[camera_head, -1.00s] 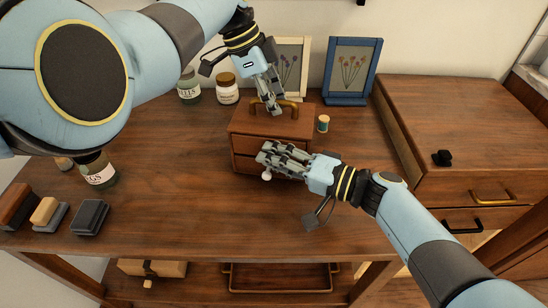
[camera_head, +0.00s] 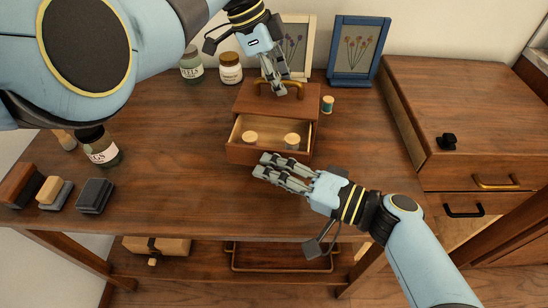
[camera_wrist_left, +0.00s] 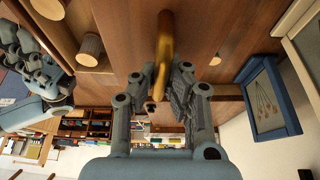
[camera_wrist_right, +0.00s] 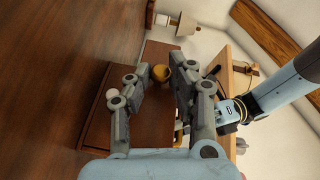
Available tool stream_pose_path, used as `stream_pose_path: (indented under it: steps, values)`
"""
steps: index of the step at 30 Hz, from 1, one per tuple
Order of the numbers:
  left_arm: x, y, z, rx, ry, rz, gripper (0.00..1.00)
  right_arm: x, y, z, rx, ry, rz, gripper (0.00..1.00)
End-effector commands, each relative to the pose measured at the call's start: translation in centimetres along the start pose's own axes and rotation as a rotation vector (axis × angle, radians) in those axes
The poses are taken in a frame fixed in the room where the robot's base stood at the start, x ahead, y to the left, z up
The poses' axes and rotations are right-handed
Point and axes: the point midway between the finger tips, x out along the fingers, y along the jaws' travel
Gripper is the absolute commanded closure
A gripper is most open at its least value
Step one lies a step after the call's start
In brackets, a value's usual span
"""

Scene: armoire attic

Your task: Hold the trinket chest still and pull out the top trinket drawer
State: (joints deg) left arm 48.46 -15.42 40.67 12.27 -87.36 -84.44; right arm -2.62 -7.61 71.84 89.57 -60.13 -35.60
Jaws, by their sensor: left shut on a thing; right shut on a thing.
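The trinket chest (camera_head: 248,101) is a small brown wooden box on the table, with a brass handle (camera_wrist_left: 165,40) on top. My left gripper (camera_head: 277,91) is shut on that handle from above. The top trinket drawer (camera_head: 238,154) is pulled out, showing its pale inside and two spools (camera_head: 249,137) (camera_head: 291,140). My right gripper (camera_head: 263,166) is in front of the drawer, shut on what looks like its knob (camera_wrist_right: 160,72). In the head view the fingers hide that knob. A pale round knob (camera_wrist_right: 112,93) shows beside the right fingers.
A teal thread spool (camera_head: 327,104) stands just right of the chest. Jars (camera_head: 230,70) and picture frames (camera_head: 353,52) stand behind. Dark and tan blocks (camera_head: 94,195) lie at the front left. The table in front of the chest is clear.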

Motion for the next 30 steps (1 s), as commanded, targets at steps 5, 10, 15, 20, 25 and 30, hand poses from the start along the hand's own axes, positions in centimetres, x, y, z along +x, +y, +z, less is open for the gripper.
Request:
stream_pose_path:
  steps: [5,10,15,20,25,30]
  values:
    - [-0.3,-0.4,0.3,0.0,-0.008,-0.014,1.0,-0.1,0.3,0.3,0.005,-0.006,0.003,1.0]
    - [-0.3,-0.4,0.3,0.0,-0.006,-0.013,1.0,-0.1,0.2,0.3,0.004,-0.005,0.002,0.62]
    - [-0.3,-0.3,0.2,0.0,-0.004,-0.01,1.0,-0.1,0.1,0.2,0.003,-0.004,0.001,0.58]
    - [-0.2,-0.2,0.1,0.0,-0.003,-0.008,1.0,-0.2,0.1,0.2,0.002,-0.004,0.001,0.58]
    - [-0.2,-0.2,0.1,0.0,-0.002,-0.007,1.0,-2.5,0.2,0.2,0.001,-0.005,0.003,0.58]
    - [-0.2,-0.2,0.1,0.0,-0.001,-0.007,1.0,-6.4,0.3,0.2,0.002,-0.005,0.005,0.58]
